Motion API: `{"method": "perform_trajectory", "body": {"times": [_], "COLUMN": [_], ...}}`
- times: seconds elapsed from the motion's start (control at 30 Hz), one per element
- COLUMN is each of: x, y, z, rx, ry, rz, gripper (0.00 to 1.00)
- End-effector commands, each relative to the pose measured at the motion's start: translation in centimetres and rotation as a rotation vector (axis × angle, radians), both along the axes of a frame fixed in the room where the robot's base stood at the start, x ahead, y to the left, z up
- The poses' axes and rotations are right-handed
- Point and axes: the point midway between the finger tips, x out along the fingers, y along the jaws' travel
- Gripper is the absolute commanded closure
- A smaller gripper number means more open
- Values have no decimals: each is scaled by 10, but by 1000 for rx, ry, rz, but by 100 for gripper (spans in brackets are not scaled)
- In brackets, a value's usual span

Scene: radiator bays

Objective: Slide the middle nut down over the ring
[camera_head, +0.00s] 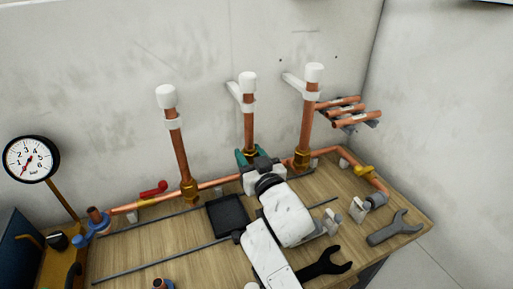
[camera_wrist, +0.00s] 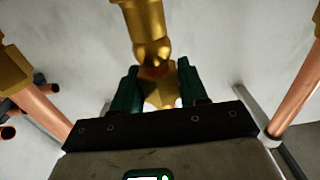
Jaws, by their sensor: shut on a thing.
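The middle copper pipe (camera_head: 249,128) stands upright under a white cap. My gripper (camera_head: 250,156), with teal fingers, is at its lower end. In the wrist view the gripper (camera_wrist: 160,92) is shut on the brass middle nut (camera_wrist: 160,94), one finger on each side. A brass fitting (camera_wrist: 148,28) lies just beyond the nut in that view. A small copper-brown patch (camera_wrist: 154,72) between fitting and nut may be the ring; I cannot tell whether the nut touches it. My wrist hides part of the joint in the head view.
The left pipe (camera_head: 180,150) and right pipe (camera_head: 306,122) stand close on either side, with brass nuts at their feet. A gauge (camera_head: 30,158) stands left.

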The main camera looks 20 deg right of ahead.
Motion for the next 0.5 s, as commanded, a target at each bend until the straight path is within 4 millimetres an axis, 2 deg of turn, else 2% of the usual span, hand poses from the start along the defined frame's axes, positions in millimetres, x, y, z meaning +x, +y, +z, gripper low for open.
{"method": "perform_trajectory", "body": {"times": [0.03,0.5], "x": [0,0], "y": [0,0], "z": [-7,-32], "rx": [0,0], "ry": [3,3], "rz": [-1,0], "gripper": [79,79]}}
